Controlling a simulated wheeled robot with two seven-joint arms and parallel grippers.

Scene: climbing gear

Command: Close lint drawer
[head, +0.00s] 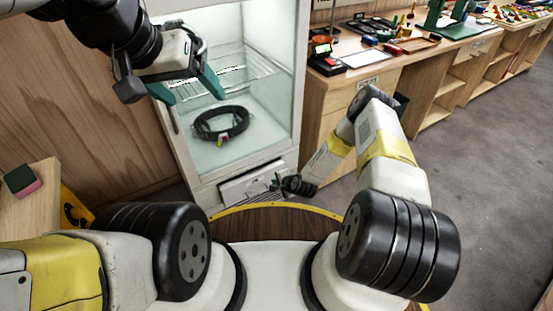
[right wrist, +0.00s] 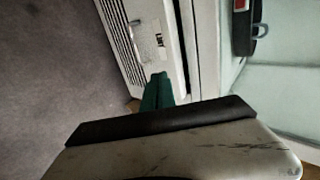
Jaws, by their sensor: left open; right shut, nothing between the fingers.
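The lint drawer (head: 252,183) is a low white-grey front at the bottom of the white cabinet. In the right wrist view its pale front (right wrist: 150,42) appears turned on its side, with a small dark label. How far it stands out is hard to tell. My right gripper (head: 278,183) is low, at the drawer's right part. Its green fingers (right wrist: 157,92) are together and empty, close to the front; contact is unclear. My left gripper (head: 194,92) is open and empty, high in front of the cabinet's upper left, its teal fingers apart.
A wooden workbench (head: 335,105) with tools stands to the right. A wooden block of furniture (head: 30,205) is at left. Grey carpet (head: 480,170) is clear at right.

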